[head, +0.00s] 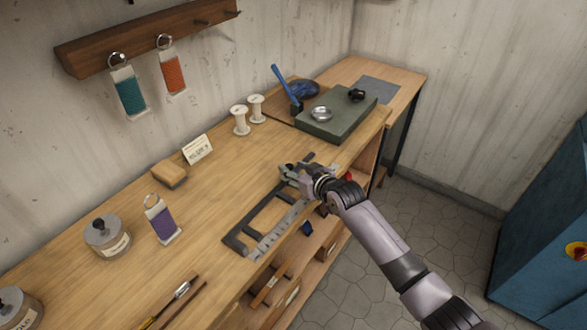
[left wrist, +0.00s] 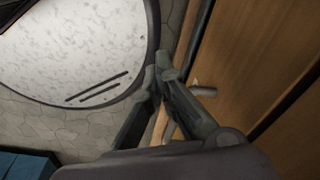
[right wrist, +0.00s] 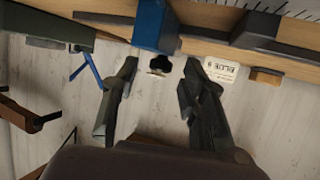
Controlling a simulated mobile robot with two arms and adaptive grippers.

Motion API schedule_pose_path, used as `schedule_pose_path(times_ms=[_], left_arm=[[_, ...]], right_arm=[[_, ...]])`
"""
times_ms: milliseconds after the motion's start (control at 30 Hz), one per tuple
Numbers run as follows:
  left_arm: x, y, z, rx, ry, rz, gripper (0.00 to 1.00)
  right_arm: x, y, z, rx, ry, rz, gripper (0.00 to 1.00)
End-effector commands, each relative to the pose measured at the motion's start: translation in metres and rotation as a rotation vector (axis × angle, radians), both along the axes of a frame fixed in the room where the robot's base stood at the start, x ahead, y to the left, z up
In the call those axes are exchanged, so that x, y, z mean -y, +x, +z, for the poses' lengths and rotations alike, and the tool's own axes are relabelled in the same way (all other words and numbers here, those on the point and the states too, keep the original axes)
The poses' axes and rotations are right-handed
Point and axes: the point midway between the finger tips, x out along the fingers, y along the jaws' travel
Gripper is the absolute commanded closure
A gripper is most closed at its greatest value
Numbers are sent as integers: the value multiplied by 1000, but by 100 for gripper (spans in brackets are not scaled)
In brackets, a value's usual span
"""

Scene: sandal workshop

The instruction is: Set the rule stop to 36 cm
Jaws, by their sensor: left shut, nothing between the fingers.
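A light grey rule (head: 278,238) with a dark bracket frame (head: 234,241) lies along the front edge of the workbench. Tick marks of a rule (right wrist: 295,8) show at the top of the right wrist view. That view looks upside down and shows a blue block (right wrist: 154,28) with a black star knob (right wrist: 162,63), probably the rule stop. My right gripper (right wrist: 160,66) is open, with the knob seen between its fingers; contact cannot be told. In the head view this gripper (head: 292,172) covers the rule's far part. My left gripper (left wrist: 158,76) is shut and empty beside a wooden front.
A green slab (head: 338,122) with a metal ring stands beyond my right gripper. Drawers and shelves lie below the bench edge.

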Motion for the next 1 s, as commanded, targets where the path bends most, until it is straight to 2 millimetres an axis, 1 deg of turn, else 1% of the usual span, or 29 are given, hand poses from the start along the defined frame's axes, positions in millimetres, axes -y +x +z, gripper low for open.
schedule_pose_path(times_ms=[167, 433, 1000], left_arm=[[0, -5, 0, -7, 1, 0, 100], [-1, -8, -1, -12, 2, 0, 100], [-1, -8, -1, -12, 2, 0, 100]], right_arm=[[-5, 6, -3, 0, 0, 1, 60], [-5, 7, -3, 0, 0, 1, 60], [-5, 7, -3, 0, 0, 0, 98]])
